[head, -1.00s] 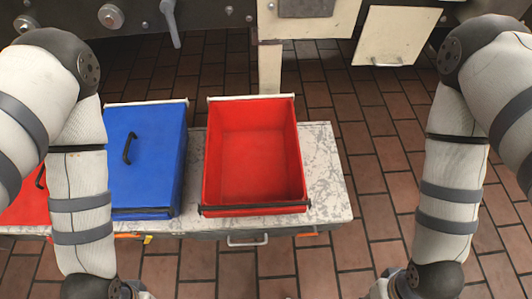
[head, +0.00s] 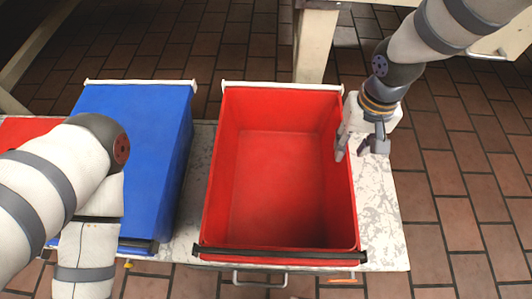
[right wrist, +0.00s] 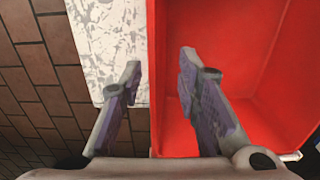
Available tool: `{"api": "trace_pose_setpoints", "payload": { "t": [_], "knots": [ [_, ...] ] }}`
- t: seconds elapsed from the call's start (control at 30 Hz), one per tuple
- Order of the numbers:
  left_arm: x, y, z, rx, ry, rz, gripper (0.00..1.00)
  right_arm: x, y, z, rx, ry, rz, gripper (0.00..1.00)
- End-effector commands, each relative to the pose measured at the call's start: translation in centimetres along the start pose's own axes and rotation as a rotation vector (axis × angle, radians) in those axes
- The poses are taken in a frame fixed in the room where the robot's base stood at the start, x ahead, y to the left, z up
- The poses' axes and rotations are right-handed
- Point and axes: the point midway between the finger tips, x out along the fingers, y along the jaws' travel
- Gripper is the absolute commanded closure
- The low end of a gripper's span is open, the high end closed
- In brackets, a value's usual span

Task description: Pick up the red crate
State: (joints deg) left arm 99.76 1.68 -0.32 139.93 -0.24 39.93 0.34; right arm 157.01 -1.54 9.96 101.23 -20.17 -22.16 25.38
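The red crate (head: 280,180) stands empty and open-topped on the worn white table (head: 380,220), with a white strip along its far rim and a black bar along its near rim. My right gripper (head: 357,150) is open at the crate's right side wall. In the right wrist view, the gripper (right wrist: 160,64) has one finger over the inside of the crate (right wrist: 235,45) and the other outside, above the table. The wall runs between the fingers; I cannot tell whether they touch it. My left arm is at the lower left, its gripper out of view.
A blue crate (head: 135,150) stands just left of the red crate, partly behind my left arm. Another red surface (head: 28,132) shows at the far left. A pale table leg (head: 315,45) stands behind. Brick floor is open on the right.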

Motion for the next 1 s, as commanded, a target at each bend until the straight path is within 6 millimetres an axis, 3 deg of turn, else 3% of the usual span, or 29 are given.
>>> {"api": "trace_pose_setpoints", "payload": {
  "t": [0.13, 0.33, 0.57, 0.8, 1.0],
  "knots": [
    [0.3, 0.0, 0.0, 0.001, -0.005, 0.001, 0.45, 0.3, 0.0, -0.3, 0.001, 0.002, 0.004, 0.7],
    [1.5, 0.1, -0.4, 0.002, -0.022, 0.001, 0.45, 4.9, 0.1, -0.2, 0.0, -0.002, 0.004, 0.7],
    [2.1, 0.1, -0.6, 0.002, -0.029, 0.0, 0.45, 7.4, 0.1, -0.2, 0.0, 0.002, 0.003, 0.7],
    [3.4, 0.2, -1.0, 0.004, -0.048, 0.0, 0.45, 11.8, 0.3, 0.3, -0.001, -0.002, 0.004, 0.7],
    [3.3, 0.2, -0.9, 0.004, -0.048, 0.001, 0.45, 11.9, 0.3, 0.1, 0.001, 0.004, 0.003, 0.7]
  ]
}}
